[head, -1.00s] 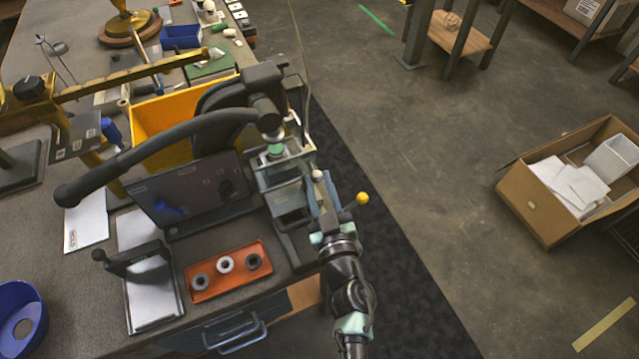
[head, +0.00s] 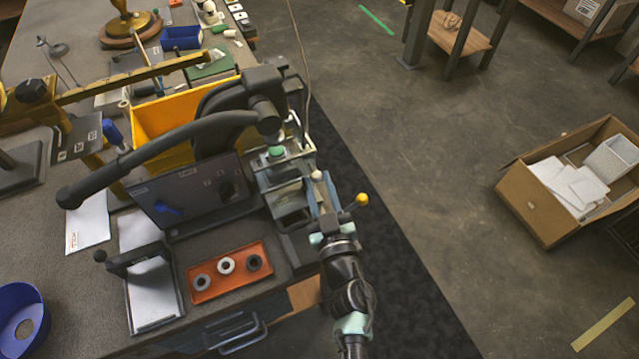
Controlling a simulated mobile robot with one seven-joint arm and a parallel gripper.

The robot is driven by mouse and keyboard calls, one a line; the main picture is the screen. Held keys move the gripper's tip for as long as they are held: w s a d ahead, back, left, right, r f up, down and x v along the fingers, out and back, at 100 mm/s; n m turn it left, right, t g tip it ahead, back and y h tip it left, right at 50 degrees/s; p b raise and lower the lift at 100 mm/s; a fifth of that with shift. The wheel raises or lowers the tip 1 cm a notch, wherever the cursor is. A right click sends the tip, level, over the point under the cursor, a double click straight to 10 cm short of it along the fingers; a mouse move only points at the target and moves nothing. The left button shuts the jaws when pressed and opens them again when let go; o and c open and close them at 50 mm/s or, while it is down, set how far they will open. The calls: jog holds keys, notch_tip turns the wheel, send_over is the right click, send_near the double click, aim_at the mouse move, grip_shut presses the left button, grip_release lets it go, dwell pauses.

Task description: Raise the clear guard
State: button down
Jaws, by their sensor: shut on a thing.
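The clear guard (head: 292,154) is a see-through box with pale edges around the working spot of a dark bench press (head: 262,90). A green part (head: 277,152) shows inside it, below the press ram. My gripper (head: 324,208) is at the right side of the press, by the guard's lower right edge. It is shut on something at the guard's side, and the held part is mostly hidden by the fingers. A pale round knob (head: 317,175) sits just above the fingers. How far the guard is lifted is hard to tell.
A long dark press handle (head: 155,150) reaches left over a control panel (head: 190,196). An orange tray (head: 229,285) with three rings lies in front. A yellow bin (head: 165,118) stands behind. A yellow ball (head: 362,199) sticks out right of my gripper.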

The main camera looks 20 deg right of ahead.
notch_tip(320, 180, up, 10)
jog(key=p, duration=0.9)
jog(key=shift+p, duration=0.35)
jog(key=shift+w, duration=0.15)
jog(key=c, duration=0.6)
grip_release()
jog(key=shift+f, duration=0.1)
jog(key=shift+s+f, duration=0.1)
jog(key=shift+s, duration=0.1)
jog(key=s+a+b, duration=0.1)
jog(key=s+a, duration=0.1)
jog(key=s, duration=1)
jog(key=shift+s, duration=0.35)
